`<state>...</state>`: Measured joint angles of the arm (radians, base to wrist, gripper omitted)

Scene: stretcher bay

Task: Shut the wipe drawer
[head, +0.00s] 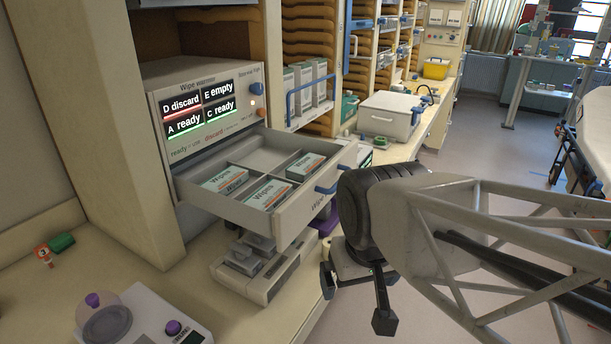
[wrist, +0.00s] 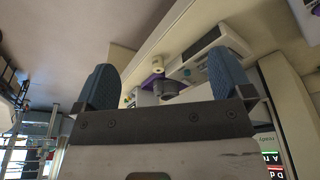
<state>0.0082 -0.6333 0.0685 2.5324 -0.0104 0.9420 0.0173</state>
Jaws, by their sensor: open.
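The wipe drawer (head: 296,212) stands pulled out of the wipe warmer (head: 190,80) in the head view. It has a cream front with a blue handle (head: 328,187) and divided compartments. Three packs of wipes lie inside: one at the left (head: 225,180), one near the front (head: 268,194), one at the right (head: 305,166). The back compartment looks empty. My gripper (head: 356,297) is open and empty, to the right of and lower than the drawer front, apart from it. In the wrist view its two blue-grey fingers (wrist: 165,80) stand wide apart with no drawer between them.
The warmer's panel reads D discard, E empty, A ready and C ready. A grey-white device (head: 265,275) stands on the counter below the drawer. A scale-like device (head: 140,318) is at the front left. A white box (head: 390,115) stands behind. Open floor lies to the right.

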